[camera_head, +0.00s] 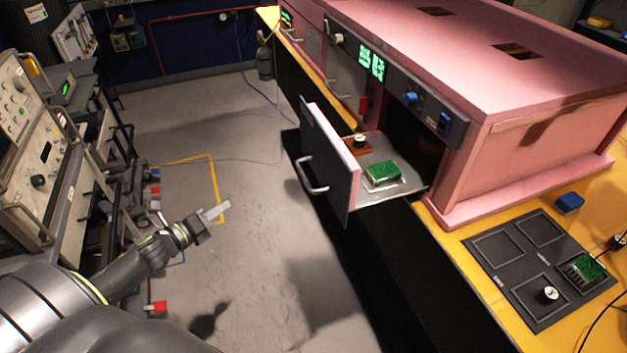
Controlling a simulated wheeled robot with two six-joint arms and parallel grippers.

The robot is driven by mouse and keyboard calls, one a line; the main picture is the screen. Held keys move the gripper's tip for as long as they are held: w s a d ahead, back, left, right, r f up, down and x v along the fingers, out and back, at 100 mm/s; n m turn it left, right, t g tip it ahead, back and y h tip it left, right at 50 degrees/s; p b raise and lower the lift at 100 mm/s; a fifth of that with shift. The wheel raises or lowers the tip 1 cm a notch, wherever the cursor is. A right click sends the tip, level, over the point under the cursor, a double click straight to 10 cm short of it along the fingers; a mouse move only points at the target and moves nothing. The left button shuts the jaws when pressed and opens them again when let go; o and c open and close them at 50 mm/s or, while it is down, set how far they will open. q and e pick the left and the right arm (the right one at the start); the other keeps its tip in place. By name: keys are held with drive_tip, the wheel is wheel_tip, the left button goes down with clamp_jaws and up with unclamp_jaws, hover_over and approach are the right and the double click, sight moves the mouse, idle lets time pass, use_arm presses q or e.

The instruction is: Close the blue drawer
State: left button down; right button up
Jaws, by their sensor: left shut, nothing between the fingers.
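An open drawer with a dark blue-grey front (328,160), pink edging and a silver bar handle (309,177) sticks out from the pink cabinet (541,170). A green circuit board (383,173) and a small round part on a reddish-brown block (359,142) lie inside it. My left gripper (217,211) is shut and empty over the open floor, left of and apart from the drawer's front and handle. My right gripper is out of view.
The yellow bench (455,231) carries a dark mat (490,262) with outlined squares, a green board (588,268) and a blue block (569,203). Instrument racks (30,140) stand at the left. The grey floor (252,260) between is clear.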

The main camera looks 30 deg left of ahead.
use_arm(q)
drive_tip(key=d+r+m+h, duration=0.5)
drive_tip(key=d+r+m, duration=0.2)
drive_tip(key=r+m, duration=0.2)
drive_tip(key=m+g+h, duration=0.3)
drive_tip(key=m+h, duration=0.1)
drive_tip(key=m, duration=0.4)
approach(328, 172)
drive_tip(key=shift+n, duration=0.3)
drive_tip(key=p+x, duration=0.4)
drive_tip(key=x, duration=0.1)
drive_tip(key=shift+w+d, duration=0.15)
drive_tip(key=shift+w, duration=0.1)
drive_tip(key=shift+w+d+f, duration=0.1)
drive_tip(key=shift+w+d, duration=0.35)
drive_tip(key=shift+w, duration=0.05)
